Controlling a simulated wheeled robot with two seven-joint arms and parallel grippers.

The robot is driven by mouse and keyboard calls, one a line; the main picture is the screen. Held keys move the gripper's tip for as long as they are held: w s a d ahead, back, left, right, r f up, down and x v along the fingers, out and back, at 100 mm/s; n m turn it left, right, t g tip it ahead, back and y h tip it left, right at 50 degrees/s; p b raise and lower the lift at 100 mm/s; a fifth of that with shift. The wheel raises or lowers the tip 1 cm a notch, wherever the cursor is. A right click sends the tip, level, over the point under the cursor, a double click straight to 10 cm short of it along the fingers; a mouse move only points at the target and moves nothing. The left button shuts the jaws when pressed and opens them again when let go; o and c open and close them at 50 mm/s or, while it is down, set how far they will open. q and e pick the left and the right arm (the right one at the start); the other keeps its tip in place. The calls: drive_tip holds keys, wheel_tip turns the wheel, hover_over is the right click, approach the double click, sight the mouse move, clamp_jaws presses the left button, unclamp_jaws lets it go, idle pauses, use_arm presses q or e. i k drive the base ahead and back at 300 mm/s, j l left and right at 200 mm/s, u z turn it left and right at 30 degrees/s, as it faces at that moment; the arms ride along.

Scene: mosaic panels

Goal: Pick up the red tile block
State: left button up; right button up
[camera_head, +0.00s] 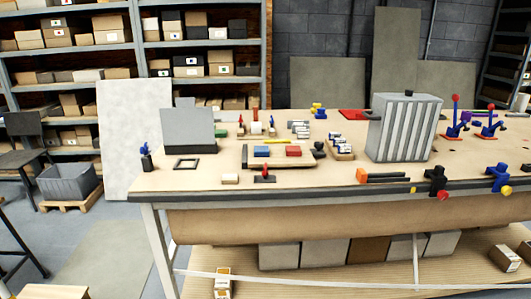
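A red tile block (293,151) lies on a shallow wooden tray (280,164) near the front middle of the workbench. A blue block (262,151) lies to its left on the same tray, with a gap between them. The top of the red block is uncovered. Neither of my grippers shows in the head view.
The workbench (200,181) has a grey ribbed bin (404,127) right of the tray and a grey panel on a stand (188,131) to the left. A small red-and-black tool (265,174) is in front. Shelves stand behind.

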sight(291, 150)
drive_tip(key=z, duration=0.3)
drive_tip(key=i+j+z, duration=0.15)
drive_tip(key=z, duration=0.2)
drive_tip(key=i+j+z, duration=0.15)
drive_tip(key=z, duration=0.2)
drive_tip(key=i+j+z, duration=0.15)
drive_tip(key=z, duration=0.2)
drive_tip(key=j, duration=0.1)
